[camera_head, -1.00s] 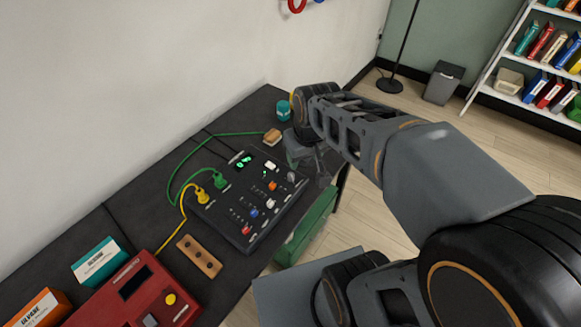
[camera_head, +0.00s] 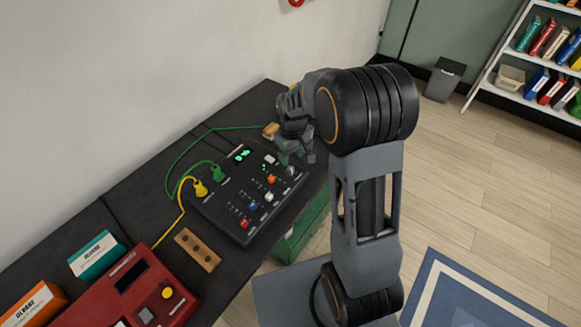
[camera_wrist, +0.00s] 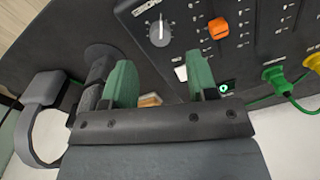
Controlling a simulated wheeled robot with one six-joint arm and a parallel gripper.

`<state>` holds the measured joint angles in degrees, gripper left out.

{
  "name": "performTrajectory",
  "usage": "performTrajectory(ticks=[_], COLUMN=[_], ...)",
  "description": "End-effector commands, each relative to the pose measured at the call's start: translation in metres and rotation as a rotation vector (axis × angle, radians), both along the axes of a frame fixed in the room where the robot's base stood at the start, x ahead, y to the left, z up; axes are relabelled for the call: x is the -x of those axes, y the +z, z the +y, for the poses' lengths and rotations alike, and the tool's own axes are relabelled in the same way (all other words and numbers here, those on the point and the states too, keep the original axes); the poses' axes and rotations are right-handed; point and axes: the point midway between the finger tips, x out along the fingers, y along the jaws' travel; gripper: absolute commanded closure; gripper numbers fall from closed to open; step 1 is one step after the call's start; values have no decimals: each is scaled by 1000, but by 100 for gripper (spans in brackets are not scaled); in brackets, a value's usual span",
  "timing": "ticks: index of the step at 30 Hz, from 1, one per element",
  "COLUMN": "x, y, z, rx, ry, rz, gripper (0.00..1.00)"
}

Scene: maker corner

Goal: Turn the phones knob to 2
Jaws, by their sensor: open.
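The black mixer panel (camera_head: 232,212) lies on the dark bench, with its green display (camera_head: 242,154) toward the back. A round grey knob (camera_wrist: 160,32) with a white pointer line sits near the panel's corner in the wrist view. In the head view the knob (camera_head: 290,171) is just below my gripper. I cannot read its label or scale. My gripper (camera_wrist: 160,66) is open, its two green fingers short of the knob and on either side of it in the picture. Nothing is between them. In the head view my gripper (camera_head: 296,150) hangs over the panel's right corner.
Near the knob are an orange cap (camera_wrist: 218,28) and a white button (camera_wrist: 181,73). Green (camera_head: 213,171) and yellow (camera_head: 199,188) plugs with cables stand on the panel's left. A wooden block (camera_head: 197,250) and red device (camera_head: 134,293) lie in front. A dark curved piece (camera_wrist: 40,95) is beside my gripper.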

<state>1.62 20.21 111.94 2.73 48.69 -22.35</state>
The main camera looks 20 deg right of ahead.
Motion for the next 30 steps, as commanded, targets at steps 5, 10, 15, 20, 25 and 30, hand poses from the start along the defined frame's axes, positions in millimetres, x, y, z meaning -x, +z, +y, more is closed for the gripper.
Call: performTrajectory(ticks=[5, 10, 15, 20, 25, 30], x=[1, 1, 1, 1, 1, 1], y=[-31, -50, -60, -62, -62, -62], z=[1, 2, 2, 2, 2, 2], rx=[0, 0, 0, 1, 1, 1], ry=[0, 0, 0, 0, 0, 0], rz=[3, 1, 1, -1, -1, -1], gripper=[47, 47, 47, 47, 47, 61])
